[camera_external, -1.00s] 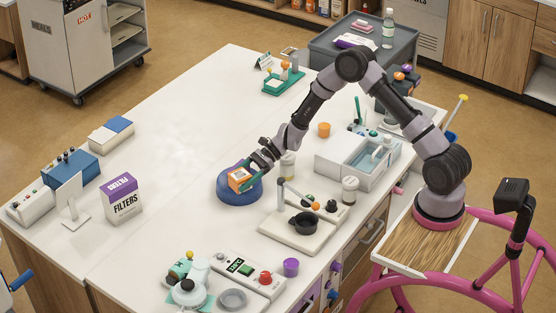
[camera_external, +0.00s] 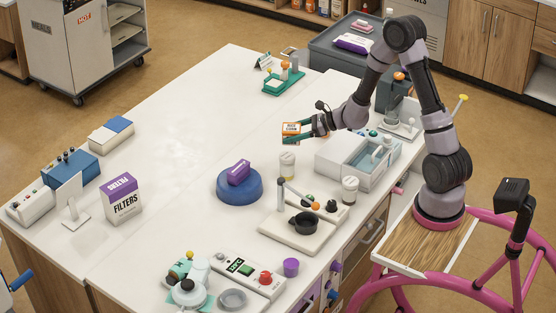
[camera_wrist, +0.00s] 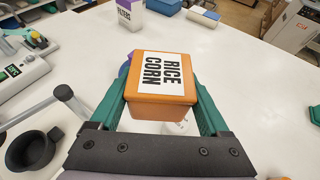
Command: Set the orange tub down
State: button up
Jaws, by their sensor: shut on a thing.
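The orange tub (camera_external: 291,130), with a white label reading "RICE CORN", is held between the green fingers of my gripper (camera_external: 296,134). In the external view it appears raised over the white table (camera_external: 205,120), behind the blue round base. The wrist view shows the tub (camera_wrist: 160,88) squarely between the two fingers, label facing the camera. It hides part of the table beyond it. My gripper is shut on the tub.
A purple block (camera_external: 238,172) sits on the blue round base (camera_external: 240,192). A white lidded jar (camera_external: 287,165) stands near, and a stand with a dark cup (camera_external: 303,224) is in front. A white-and-purple filters box (camera_external: 122,200) stands left. The table's middle-left is clear.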

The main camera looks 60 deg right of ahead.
aim_at(295, 126)
jog(key=shift+s+d+r+m+t+h, duration=0.1)
jog(key=shift+d+r+m+t+h, duration=0.15)
jog(key=shift+r+m+h, duration=0.35)
jog(key=shift+s+d+r+m+t+h, duration=0.1)
jog(key=shift+d+r+m+t+h, duration=0.2)
jog(key=shift+r, duration=0.45)
jog(key=shift+s+d+r+m+t+h, duration=0.15)
jog(key=shift+r+m+h, duration=0.3)
jog(key=shift+r, duration=0.25)
jog(key=shift+a, duration=0.1)
